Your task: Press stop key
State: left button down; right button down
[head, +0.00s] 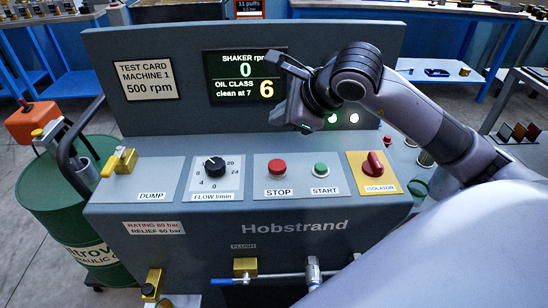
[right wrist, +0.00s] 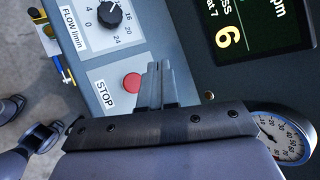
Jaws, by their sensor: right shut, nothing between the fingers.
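The red STOP key (head: 277,167) sits on a grey plate on the console's sloped front, left of the green START key (head: 320,169). Its round red cap also shows in the right wrist view (right wrist: 132,82), beside the fingers, with the STOP label under it. My right gripper (head: 283,113) is shut and empty, above the keys and in front of the upright panel. In the right wrist view its fingertips (right wrist: 160,72) lie just right of the red cap; I cannot tell the gap in depth. My left gripper is not in view.
The display (head: 245,76) reads shaker 0 rpm and oil class 6. The FLOW knob (head: 214,167) is left of STOP, the red ISOLATOR knob (head: 373,163) right of START. A gauge (right wrist: 279,137) shows in the wrist view. A green drum (head: 65,200) stands left.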

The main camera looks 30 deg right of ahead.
aim_at(280, 167)
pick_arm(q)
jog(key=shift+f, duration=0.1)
pick_arm(e)
jog(key=shift+f, duration=0.15)
